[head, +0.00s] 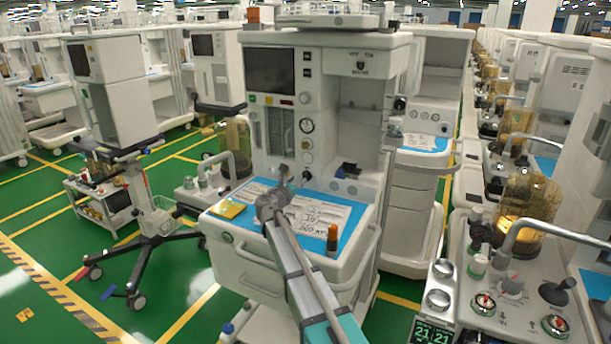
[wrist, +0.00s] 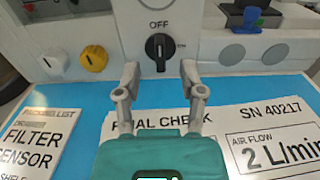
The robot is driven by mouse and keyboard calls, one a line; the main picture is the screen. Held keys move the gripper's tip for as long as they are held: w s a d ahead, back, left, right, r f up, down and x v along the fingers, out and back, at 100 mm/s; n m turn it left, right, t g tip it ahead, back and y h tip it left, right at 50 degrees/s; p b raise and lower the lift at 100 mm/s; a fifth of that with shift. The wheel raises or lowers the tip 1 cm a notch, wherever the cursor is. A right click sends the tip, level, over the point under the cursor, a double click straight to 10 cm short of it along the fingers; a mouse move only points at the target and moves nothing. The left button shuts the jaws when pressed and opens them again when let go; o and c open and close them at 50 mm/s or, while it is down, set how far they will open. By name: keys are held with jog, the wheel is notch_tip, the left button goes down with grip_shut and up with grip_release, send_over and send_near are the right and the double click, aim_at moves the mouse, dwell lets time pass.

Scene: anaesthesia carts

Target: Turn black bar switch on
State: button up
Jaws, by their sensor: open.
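The black bar switch (wrist: 160,48) is a round black knob with a raised bar on the white panel, in the wrist view's upper middle. Its bar stands upright, toward the OFF label (wrist: 159,25); the ON label (wrist: 181,45) is to its right. My gripper (wrist: 160,72) is open and empty, its two fingers below and either side of the switch, apart from it. In the head view my gripper (head: 283,177) is over the back of the cart's work surface, near the panel. I cannot clearly make out the switch there.
A yellow knob (wrist: 94,58) and a white knob (wrist: 54,62) are left of the switch. Grey round discs (wrist: 232,54) and a blue lever (wrist: 252,18) are right. Printed sheets lie on the blue mat (head: 258,189). An orange-capped bottle (head: 332,240) stands at the mat's front right.

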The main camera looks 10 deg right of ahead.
aim_at(304, 174)
jog(key=shift+x, duration=2.8)
